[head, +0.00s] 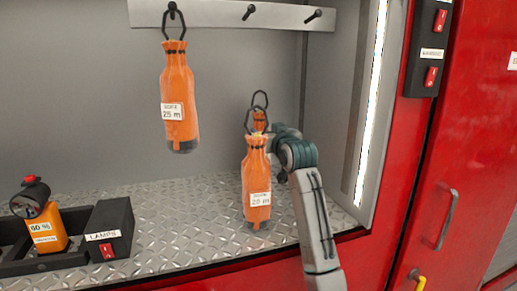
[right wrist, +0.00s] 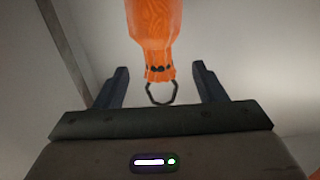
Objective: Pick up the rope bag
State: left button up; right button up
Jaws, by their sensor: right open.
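One orange rope bag (head: 178,95) with a 25 m label hangs by its black loop from the left peg. A second orange rope bag (head: 256,185) with a 20 m label is upright at the locker's front, right of centre. Part of a third orange rope bag (head: 259,117) shows behind it, mostly hidden. My right gripper (right wrist: 160,68) is open. In the right wrist view, a rope bag (right wrist: 155,25) has its neck and black loop between the spread fingers; I cannot tell which bag. In the head view, the right fingers are hidden behind the front bag.
The peg rail (head: 235,14) has two bare pegs. A dark bin (head: 60,262) with an orange lamp (head: 44,225) and a LAMPS box (head: 108,232) stand at lower left. A red door (head: 440,170) and bright light strip (head: 370,100) bound the right. The tread-plate floor (head: 185,215) is clear between.

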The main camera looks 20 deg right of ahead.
aim_at(262, 126)
jog(key=shift+w+p, duration=0.5)
jog(key=shift+w, duration=0.55)
jog(key=w+p, duration=0.4)
jog(key=shift+r, duration=0.15)
jog(key=shift+w+f, duration=0.3)
jog(key=shift+w, duration=0.3)
jog(key=shift+s, duration=0.1)
jog(key=shift+c, duration=0.4)
jog(key=shift+r, duration=0.1)
grip_shut()
jog(key=shift+r, duration=0.15)
